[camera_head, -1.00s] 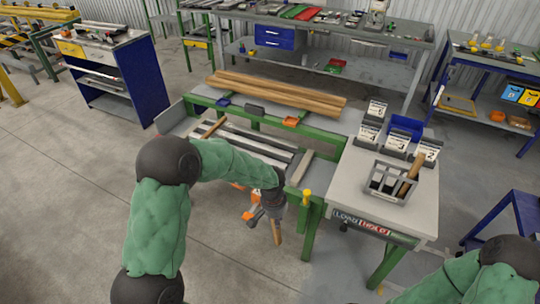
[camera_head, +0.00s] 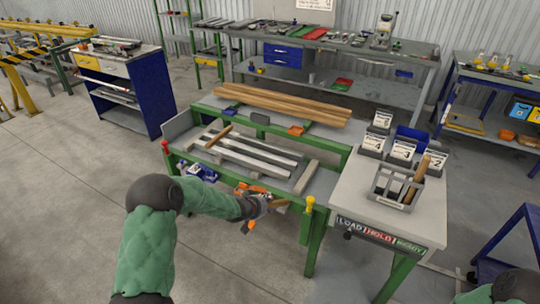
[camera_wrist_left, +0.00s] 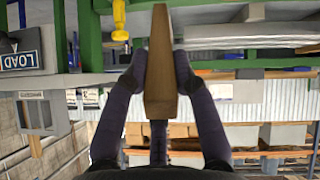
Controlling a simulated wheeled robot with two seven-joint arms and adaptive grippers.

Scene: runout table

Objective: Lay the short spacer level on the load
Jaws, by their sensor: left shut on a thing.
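My left gripper (camera_head: 264,203) is shut on a short wooden spacer (camera_head: 279,203), in front of the green runout table. The spacer points to the right and looks near level in the head view. In the left wrist view the spacer (camera_wrist_left: 159,65) sits between the two fingers (camera_wrist_left: 160,75) and points away from the wrist. The load of grey bars (camera_head: 250,158) lies on the runout table, behind the gripper and apart from the spacer. A thin wooden strip (camera_head: 218,137) lies across its left end. My right gripper is outside the view.
A pale block (camera_head: 306,177) lies at the right end of the bars. Long timbers (camera_head: 285,103) lie behind. A side table (camera_head: 350,200) with a grey basket (camera_head: 397,187) stands at right.

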